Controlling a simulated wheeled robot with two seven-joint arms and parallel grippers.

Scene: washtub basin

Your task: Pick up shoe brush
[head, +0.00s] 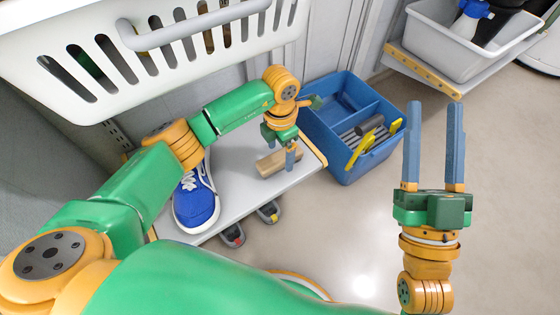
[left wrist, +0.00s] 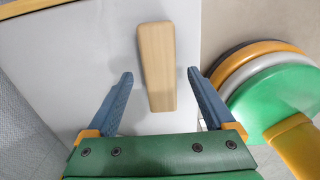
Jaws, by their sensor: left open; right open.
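The shoe brush shows as a light wooden block (head: 272,163) on the pale shelf, and no bristles can be made out. In the left wrist view the wooden block (left wrist: 157,65) lies lengthwise, its near end reaching between the fingertips. My left gripper (head: 285,158) is pointed down over the block, partly covering it in the head view. It also shows in the left wrist view (left wrist: 160,80), open, with one finger on each side of the block and clear gaps. My right gripper (head: 434,110) is open and empty over the floor, pointing away from me.
A blue-and-white shoe (head: 196,200) stands on the shelf (head: 240,195) left of the block. A blue caddy (head: 345,165) with tools stands beyond the shelf's right edge. A white slotted basket (head: 200,50) hangs above. A grey tub (head: 455,45) stands upper right.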

